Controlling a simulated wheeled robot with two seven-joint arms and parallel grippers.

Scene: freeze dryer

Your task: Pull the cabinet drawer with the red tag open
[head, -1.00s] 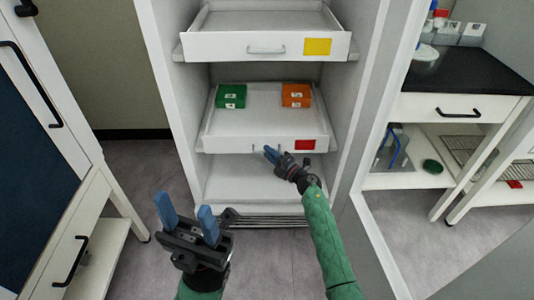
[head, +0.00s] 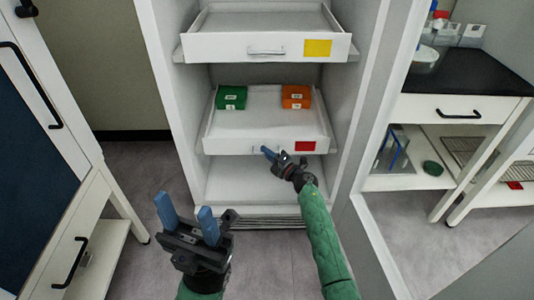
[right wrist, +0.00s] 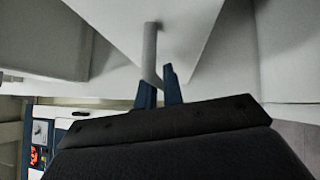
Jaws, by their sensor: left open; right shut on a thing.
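The drawer with the red tag (head: 228,145) is the middle one in the white cabinet. Its red tag (head: 305,146) is on the right of its front. The drawer stands out from the cabinet, and a green box (head: 231,97) and an orange box (head: 296,96) sit inside at the back. My right gripper (head: 270,153) is at the drawer's front, shut on its handle. In the right wrist view the handle (right wrist: 150,52) runs between the two blue fingers. My left gripper (head: 187,218) is open and empty, low in front of the cabinet.
A drawer with a yellow tag (head: 225,46) is above, also standing out. A bare white shelf (head: 250,184) is below. A white cupboard (head: 75,190) stands at the left and a black-topped bench (head: 470,78) at the right. Open floor lies in front.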

